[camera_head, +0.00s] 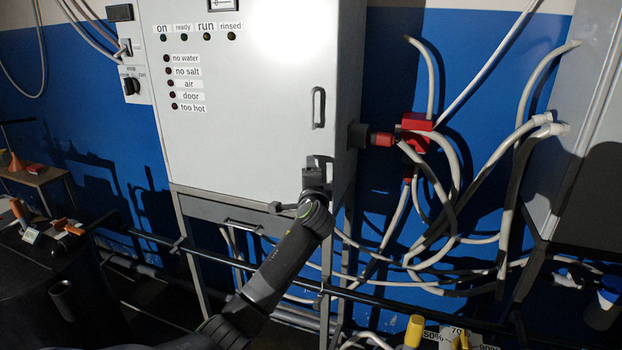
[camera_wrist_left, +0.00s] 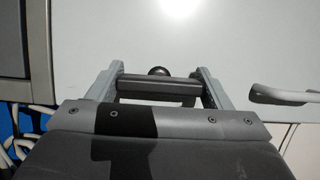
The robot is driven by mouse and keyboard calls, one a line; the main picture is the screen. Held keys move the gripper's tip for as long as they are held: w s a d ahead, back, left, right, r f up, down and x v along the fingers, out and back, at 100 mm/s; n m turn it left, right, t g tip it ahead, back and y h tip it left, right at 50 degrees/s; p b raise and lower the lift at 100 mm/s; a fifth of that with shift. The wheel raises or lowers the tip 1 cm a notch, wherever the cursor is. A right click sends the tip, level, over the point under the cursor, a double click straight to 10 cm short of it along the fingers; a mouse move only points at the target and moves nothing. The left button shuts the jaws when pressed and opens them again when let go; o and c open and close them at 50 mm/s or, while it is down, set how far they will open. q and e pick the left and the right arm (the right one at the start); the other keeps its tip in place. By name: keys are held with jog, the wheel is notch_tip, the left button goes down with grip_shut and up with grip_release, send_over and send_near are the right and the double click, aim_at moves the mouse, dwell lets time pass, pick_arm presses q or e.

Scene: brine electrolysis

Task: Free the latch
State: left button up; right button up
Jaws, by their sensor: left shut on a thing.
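The white cabinet door (camera_head: 255,120) fills the middle of the head view and appears shut. My left gripper (camera_head: 314,182) is at the door's lower right, below the door handle (camera_head: 318,107). In the left wrist view, its two grey fingers (camera_wrist_left: 158,82) are on either side of a dark grey bar (camera_wrist_left: 160,91), which looks like the latch, and are shut on it. A dark round knob (camera_wrist_left: 158,71) shows just beyond the bar. The handle is at the right of that view (camera_wrist_left: 283,96). The gripper hides most of the latch in the head view. My right gripper is not in view.
A red fitting (camera_head: 413,130) and several pale hoses (camera_head: 450,190) are right of the cabinet. A dark rail (camera_head: 400,305) crosses in front, below the cabinet. Door lamps and labels (camera_head: 187,83) are at the upper left. Yellow-handled parts (camera_head: 414,331) are at the bottom.

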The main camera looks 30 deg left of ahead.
pick_arm(q)
jog(key=o, duration=1)
jog(key=shift+b+v, duration=2.55)
jog(key=shift+v, duration=6.15)
